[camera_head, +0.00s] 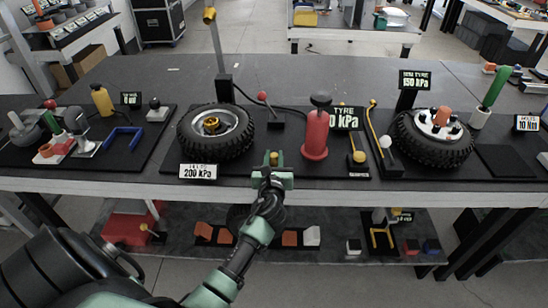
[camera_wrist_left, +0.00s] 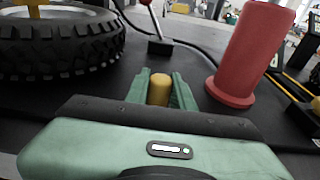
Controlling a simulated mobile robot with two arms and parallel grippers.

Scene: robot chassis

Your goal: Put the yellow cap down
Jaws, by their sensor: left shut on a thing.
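My left gripper (camera_head: 273,171) comes in from the lower left and is shut on the small yellow cap (camera_head: 274,158), near the front edge of the table. In the left wrist view the yellow cap (camera_wrist_left: 158,90) stands between the two green fingers (camera_wrist_left: 159,93), over the black mat. I cannot tell whether the cap touches the mat. A tyre (camera_head: 215,131) lies to the left of the gripper, and a red cylinder (camera_head: 315,135) stands to its right. My right gripper is not in view.
The table (camera_head: 330,80) holds a "200 kPa" sign (camera_head: 198,171) at the front, a red-knobbed lever (camera_head: 269,107) behind the gripper and a second tyre (camera_head: 433,140) at right. A yellow-based gauge (camera_head: 357,157) stands beside the red cylinder.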

